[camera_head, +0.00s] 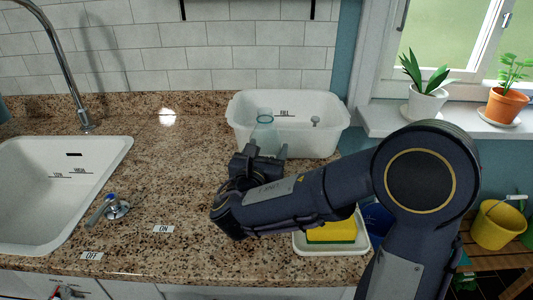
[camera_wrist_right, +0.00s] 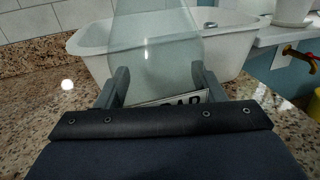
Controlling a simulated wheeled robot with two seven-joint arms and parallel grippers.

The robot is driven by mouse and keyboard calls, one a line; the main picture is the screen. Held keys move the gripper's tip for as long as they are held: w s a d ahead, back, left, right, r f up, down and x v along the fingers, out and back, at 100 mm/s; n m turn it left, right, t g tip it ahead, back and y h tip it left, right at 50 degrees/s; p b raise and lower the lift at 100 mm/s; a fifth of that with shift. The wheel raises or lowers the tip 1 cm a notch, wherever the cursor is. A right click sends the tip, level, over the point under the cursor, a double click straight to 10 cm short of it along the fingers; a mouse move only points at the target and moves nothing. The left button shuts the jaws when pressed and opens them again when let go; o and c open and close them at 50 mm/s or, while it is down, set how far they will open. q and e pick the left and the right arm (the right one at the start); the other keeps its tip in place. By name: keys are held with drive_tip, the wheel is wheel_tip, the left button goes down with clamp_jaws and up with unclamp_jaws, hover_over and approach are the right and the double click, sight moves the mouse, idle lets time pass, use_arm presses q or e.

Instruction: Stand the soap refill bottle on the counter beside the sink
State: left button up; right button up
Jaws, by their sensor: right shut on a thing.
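The soap refill bottle (camera_head: 264,134) is a pale, see-through bottle, seen about upright in the head view, in front of the white tub. My right gripper (camera_head: 260,158) is shut on it, one finger on each side. The bottle fills the upper middle of the right wrist view (camera_wrist_right: 155,50), with a partly hidden label low on it. Whether its base touches the granite counter (camera_head: 180,180) is hidden by my gripper. The white sink (camera_head: 40,190) is at the left of the head view. My left gripper is not in view.
A white tub (camera_head: 320,140) stands behind the bottle. A yellow sponge (camera_head: 332,232) lies in a white tray (camera_head: 325,250), under my right arm. A tap lever (camera_head: 117,208) is by the sink. The counter between sink and tub is clear. Potted plants stand on the sill at right.

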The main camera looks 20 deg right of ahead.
drive_tip(key=shift+f, duration=0.2)
drive_tip(key=shift+f, duration=0.2)
drive_tip(key=o, duration=1.2)
drive_tip(key=shift+r, duration=0.1)
drive_tip(key=shift+r, duration=0.15)
drive_tip(key=shift+s+a, duration=0.2)
drive_tip(key=v, duration=1.1)
drive_tip(key=shift+s+a, duration=0.15)
drive_tip(key=shift+s, duration=0.1)
